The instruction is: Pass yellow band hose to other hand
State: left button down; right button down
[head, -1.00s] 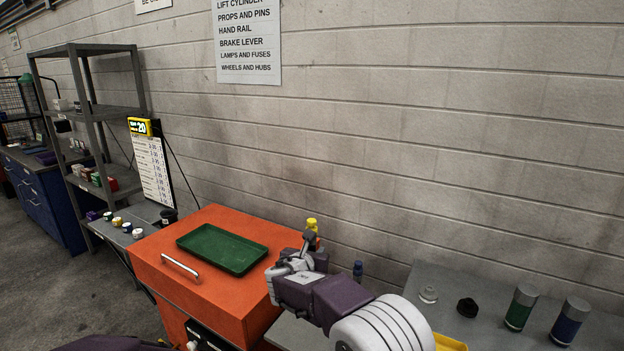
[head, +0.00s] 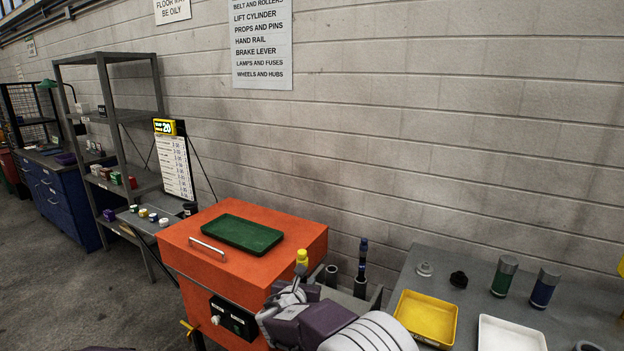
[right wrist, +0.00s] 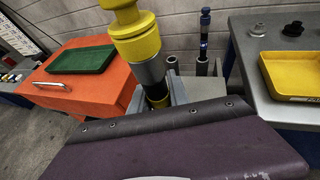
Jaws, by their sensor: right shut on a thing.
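My right gripper (head: 300,277) is shut on the yellow band hose (head: 302,257), whose yellow end stands up above the fingers. In the right wrist view the hose (right wrist: 137,38) is upright, with a yellow top, a grey-and-black section and a yellow ring lower down. There the gripper (right wrist: 158,92) has a finger on each side of it, and its lower end is hidden behind my purple wrist. In the head view the gripper is in front of the orange cabinet's right side. My left gripper is not in view.
An orange cabinet (head: 200,262) carries a green tray (head: 242,234). Dark tubes stand behind my right gripper, one with a blue-topped piece (head: 362,262). The grey table (head: 475,298) at right holds a yellow tray (head: 427,318), a white tray (head: 510,336) and two canisters. A shelf rack (head: 110,115) stands left.

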jog(key=s+d+f+m+h, duration=0.1)
jog(key=s+d+f, duration=0.2)
jog(key=s+f, duration=0.45)
jog(key=s+d+f+h, duration=0.1)
jog(key=s+d+f, duration=0.2)
jog(key=s+f, duration=0.45)
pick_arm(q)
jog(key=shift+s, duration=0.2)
pick_arm(e)
jog(key=s+d+m+g+h, duration=0.2)
jog(key=s+d+m+h, duration=0.1)
jog(key=s+d, duration=0.2)
jog(key=s+d+f+m+g+h, duration=0.1)
jog(key=s+d+m+g+h, duration=0.1)
jog(key=d, duration=0.7)
jog(key=s+m+h, duration=0.1)
jog(key=s+m, duration=0.1)
jog(key=s, duration=0.1)
jog(key=shift+s+d+g, duration=0.15)
jog(key=shift+d+g, duration=0.15)
jog(key=shift+g, duration=0.1)
jog(key=shift+f, duration=0.1)
